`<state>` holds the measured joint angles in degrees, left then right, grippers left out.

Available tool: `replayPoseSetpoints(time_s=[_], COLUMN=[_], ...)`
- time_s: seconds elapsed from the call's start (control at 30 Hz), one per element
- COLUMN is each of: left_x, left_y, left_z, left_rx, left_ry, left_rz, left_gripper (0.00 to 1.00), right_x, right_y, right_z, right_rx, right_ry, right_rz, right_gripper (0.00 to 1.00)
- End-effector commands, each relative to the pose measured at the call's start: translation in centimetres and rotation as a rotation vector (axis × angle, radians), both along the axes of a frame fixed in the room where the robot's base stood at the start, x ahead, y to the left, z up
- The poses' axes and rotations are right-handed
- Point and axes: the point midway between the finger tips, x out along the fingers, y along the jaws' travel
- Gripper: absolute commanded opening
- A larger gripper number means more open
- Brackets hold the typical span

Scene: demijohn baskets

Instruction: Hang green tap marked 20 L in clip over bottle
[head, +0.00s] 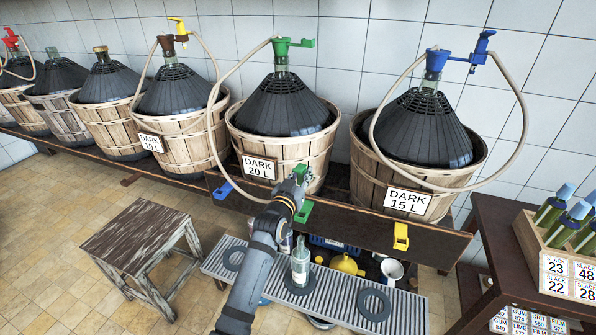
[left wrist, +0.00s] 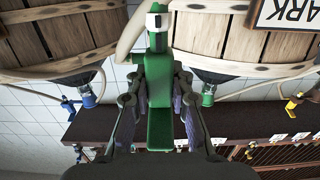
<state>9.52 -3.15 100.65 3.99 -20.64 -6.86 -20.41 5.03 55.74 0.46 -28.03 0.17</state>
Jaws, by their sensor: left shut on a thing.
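My left gripper (head: 294,190) is shut on the green tap (head: 300,171), held just above the shelf board's front edge. The tap fills the middle of the left wrist view (left wrist: 159,110), between my two fingers (left wrist: 160,100). Its pale hose runs up to the green stopper (head: 282,47) of the demijohn marked DARK 20 L (head: 260,167). A green clip (head: 303,211) sits on the board front, just below and right of my gripper and apart from the tap. A clear bottle (head: 300,264) stands upright below that clip, partly beside my forearm. My right gripper is not in view.
A blue clip (head: 222,190) and a yellow clip (head: 401,237) sit on the same board. The bottle's ribbed grey tray (head: 402,310) carries dark rings. A DARK 15 L demijohn (head: 425,130) with a blue tap (head: 482,47) is at right; a stool (head: 138,235) stands at left.

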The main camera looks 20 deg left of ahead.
Motion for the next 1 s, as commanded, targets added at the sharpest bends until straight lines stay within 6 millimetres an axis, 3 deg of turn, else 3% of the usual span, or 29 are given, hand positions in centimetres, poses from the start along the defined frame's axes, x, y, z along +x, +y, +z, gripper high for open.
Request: replayPoseSetpoints(time_s=[0.3,0.7,1.0], left_x=[-0.1,-0.1,0.0], left_y=[0.1,0.0,0.1], left_z=[-0.3,-5.5,-7.0], left_rx=[0.0,-0.001,-0.001], left_ry=[0.011,0.01,0.008], left_rz=[-0.008,-0.008,-0.008], left_gripper=[0.0,0.0,0.0], right_x=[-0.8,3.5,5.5], right_y=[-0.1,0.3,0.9], right_z=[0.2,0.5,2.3], right_rx=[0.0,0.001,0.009], right_ry=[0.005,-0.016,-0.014], right_rz=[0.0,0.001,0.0], right_gripper=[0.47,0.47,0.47])
